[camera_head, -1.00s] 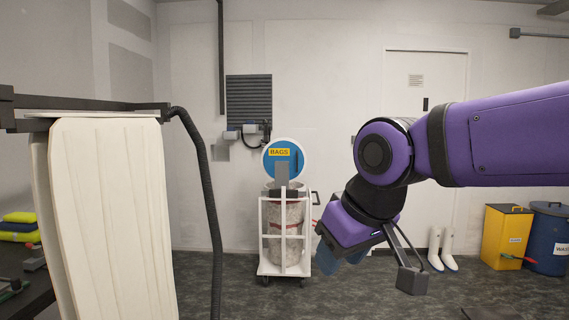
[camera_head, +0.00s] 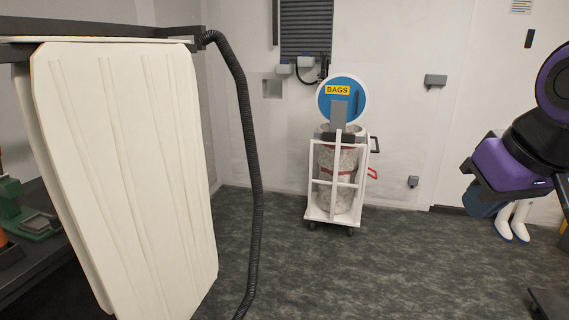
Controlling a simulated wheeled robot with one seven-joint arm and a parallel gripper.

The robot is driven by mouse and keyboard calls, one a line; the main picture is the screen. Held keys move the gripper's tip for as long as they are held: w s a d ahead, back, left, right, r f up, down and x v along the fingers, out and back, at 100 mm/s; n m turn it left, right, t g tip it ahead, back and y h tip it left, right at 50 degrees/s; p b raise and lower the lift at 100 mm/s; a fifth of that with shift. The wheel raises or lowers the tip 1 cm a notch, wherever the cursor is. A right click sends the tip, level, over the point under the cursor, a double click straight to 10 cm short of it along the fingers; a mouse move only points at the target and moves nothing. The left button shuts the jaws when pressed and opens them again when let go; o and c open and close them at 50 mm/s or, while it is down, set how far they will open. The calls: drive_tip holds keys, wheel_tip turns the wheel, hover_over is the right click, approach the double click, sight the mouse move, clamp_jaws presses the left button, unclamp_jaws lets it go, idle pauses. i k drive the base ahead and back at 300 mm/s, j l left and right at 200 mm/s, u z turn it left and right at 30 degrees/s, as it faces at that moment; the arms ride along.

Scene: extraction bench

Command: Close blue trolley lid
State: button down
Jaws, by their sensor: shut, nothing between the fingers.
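The blue round lid (camera_head: 342,99) with a yellow "BAGS" label stands upright, open, at the back of the white trolley (camera_head: 335,215). A grey bracket rises in front of it. The trolley's white frame holds a pale, mottled bag (camera_head: 337,160) with a red band, its round mouth uncovered. My gripper (camera_head: 482,208) is at the right, well apart from the trolley and lid, partly hidden by its own wrist. It is shut and empty.
Large cream panels (camera_head: 130,170) and a black hose (camera_head: 252,160) fill the left side. White boots (camera_head: 513,220) stand behind my arm at the right. Dark floor (camera_head: 330,275) in front of the trolley is clear.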

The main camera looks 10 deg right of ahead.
sight(343, 100)
drive_tip(key=i+l+z, duration=0.3)
drive_tip(key=i, duration=0.15)
drive_tip(key=i+l+z, duration=0.1)
drive_tip(key=i+z, duration=0.2)
drive_tip(key=i, duration=0.2)
drive_tip(key=i+z, duration=0.3)
drive_tip(key=i, duration=0.15)
drive_tip(key=i+u, duration=0.15)
drive_tip(key=i, duration=0.3)
drive_tip(key=i+l+u, duration=0.15)
drive_tip(key=i, duration=0.25)
drive_tip(key=i+l+u, duration=0.1)
drive_tip(key=i, duration=0.35)
drive_tip(key=i+l+u, duration=0.15)
drive_tip(key=i, duration=0.25)
drive_tip(key=l, duration=0.1)
